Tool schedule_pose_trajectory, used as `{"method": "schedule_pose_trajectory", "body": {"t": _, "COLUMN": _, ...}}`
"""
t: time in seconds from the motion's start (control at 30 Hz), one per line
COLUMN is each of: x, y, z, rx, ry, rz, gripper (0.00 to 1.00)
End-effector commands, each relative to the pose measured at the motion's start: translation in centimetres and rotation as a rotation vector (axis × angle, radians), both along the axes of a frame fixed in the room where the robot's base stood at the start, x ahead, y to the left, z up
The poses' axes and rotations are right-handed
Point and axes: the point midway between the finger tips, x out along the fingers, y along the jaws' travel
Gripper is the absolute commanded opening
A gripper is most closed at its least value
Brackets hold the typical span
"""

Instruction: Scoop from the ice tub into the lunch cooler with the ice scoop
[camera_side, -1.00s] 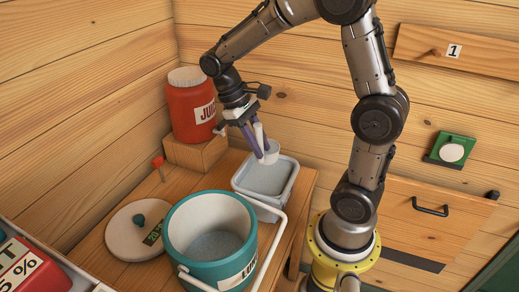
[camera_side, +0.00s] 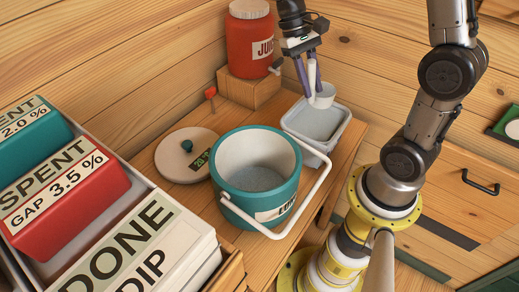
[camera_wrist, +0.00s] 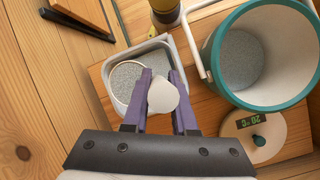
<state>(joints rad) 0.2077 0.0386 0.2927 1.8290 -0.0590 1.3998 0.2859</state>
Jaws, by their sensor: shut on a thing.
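My gripper (camera_side: 311,88) has purple fingers and is shut on the pale handle of the ice scoop (camera_side: 323,96). The scoop's round cup is over the back part of the ice tub (camera_side: 342,137), a pale grey rectangular tub. In the wrist view, the handle end of the scoop (camera_wrist: 163,95) shows between the fingers (camera_wrist: 160,112). Its cup rim encircles grey grains over the ice tub (camera_wrist: 187,70). The lunch cooler (camera_side: 232,203), teal with a white inside, stands open in front of the tub, with grey grains at its bottom. It also shows in the wrist view (camera_wrist: 210,65).
A round lid (camera_side: 172,160) lies left of the cooler. A red juice jug (camera_side: 250,50) stands on a wooden block (camera_side: 240,90) behind. Boxes marked SPENT (camera_side: 70,195) and DONE (camera_side: 150,240) are at front left.

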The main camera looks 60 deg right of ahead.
Motion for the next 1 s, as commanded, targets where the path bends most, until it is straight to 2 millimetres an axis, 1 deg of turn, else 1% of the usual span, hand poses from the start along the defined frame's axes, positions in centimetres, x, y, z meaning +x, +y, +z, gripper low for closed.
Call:
{"method": "schedule_pose_trajectory", "body": {"t": 0.27, "x": 3.3, "y": 1.9, "z": 1.2, "rx": 0.0, "ry": -0.002, "rz": -0.228, "gripper": 0.0}}
{"method": "schedule_pose_trajectory", "body": {"t": 0.47, "x": 6.4, "y": 4.4, "z": 2.0, "rx": 0.002, "ry": -0.002, "rz": -0.377, "gripper": 0.0}}
{"method": "schedule_pose_trajectory", "body": {"t": 0.67, "x": 9.9, "y": 8.1, "z": 2.7, "rx": 0.001, "ry": -0.002, "rz": -0.51, "gripper": 0.0}}
{"method": "schedule_pose_trajectory", "body": {"t": 0.8, "x": 12.1, "y": 11.2, "z": 3.1, "rx": 0.002, "ry": -0.002, "rz": -0.585, "gripper": 0.0}}
{"method": "schedule_pose_trajectory", "body": {"t": 0.87, "x": 12.9, "y": 12.6, "z": 3.2, "rx": 0.001, "ry": -0.002, "rz": -0.609, "gripper": 0.0}}
{"method": "schedule_pose_trajectory", "body": {"t": 1.0, "x": 14.5, "y": 16.0, "z": 3.5, "rx": 0.002, "ry": -0.002, "rz": -0.654, "gripper": 0.0}}
